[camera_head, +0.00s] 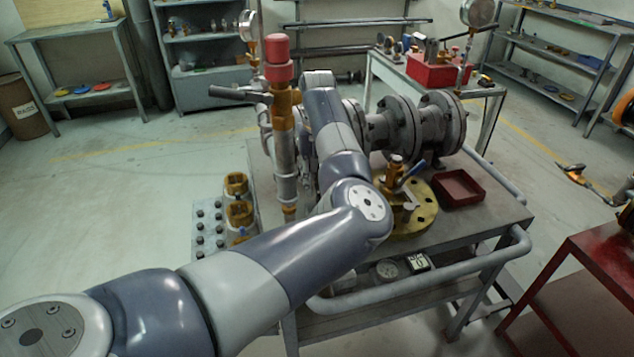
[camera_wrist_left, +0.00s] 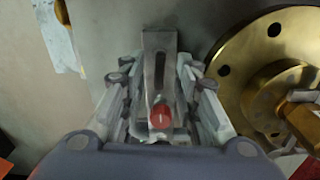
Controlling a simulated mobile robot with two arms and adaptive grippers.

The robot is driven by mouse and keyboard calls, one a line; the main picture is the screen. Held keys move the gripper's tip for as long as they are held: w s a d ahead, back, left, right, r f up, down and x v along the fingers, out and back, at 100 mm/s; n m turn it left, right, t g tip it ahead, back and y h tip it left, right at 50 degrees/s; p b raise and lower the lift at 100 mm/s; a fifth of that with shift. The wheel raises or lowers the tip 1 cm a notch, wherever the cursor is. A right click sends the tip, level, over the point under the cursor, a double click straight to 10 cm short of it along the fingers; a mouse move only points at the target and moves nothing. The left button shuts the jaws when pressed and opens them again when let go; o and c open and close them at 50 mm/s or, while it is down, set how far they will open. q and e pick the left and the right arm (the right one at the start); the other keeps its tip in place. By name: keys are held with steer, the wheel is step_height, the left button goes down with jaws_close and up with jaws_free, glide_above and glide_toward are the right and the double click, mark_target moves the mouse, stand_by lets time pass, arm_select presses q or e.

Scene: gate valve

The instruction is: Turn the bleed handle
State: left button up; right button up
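In the left wrist view, a slotted grey metal lever (camera_wrist_left: 160,65) with a red round knob (camera_wrist_left: 162,116) lies between the fingers of my left gripper (camera_wrist_left: 158,80). I cannot tell for sure that it is the bleed handle. The fingers stand apart on either side of it, and contact is not clear. In the head view my left arm reaches over the cart and hides its gripper and this lever. A brass flange (camera_wrist_left: 270,75) is right of the gripper; in the head view the flange (camera_head: 425,215) carries a brass valve with a blue handle (camera_head: 412,170). My right gripper is not in view.
A red-capped upright pipe (camera_head: 277,55) with a black-gripped lever (camera_head: 238,94) stands left of my arm. Grey flanged pipework (camera_head: 400,125) lies behind it. A red tray (camera_head: 460,190) is on the cart at right. Brass rings (camera_head: 237,185) sit at left.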

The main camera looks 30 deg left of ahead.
arm_select(q)
steer(key=shift+f, duration=0.55)
jaws_close()
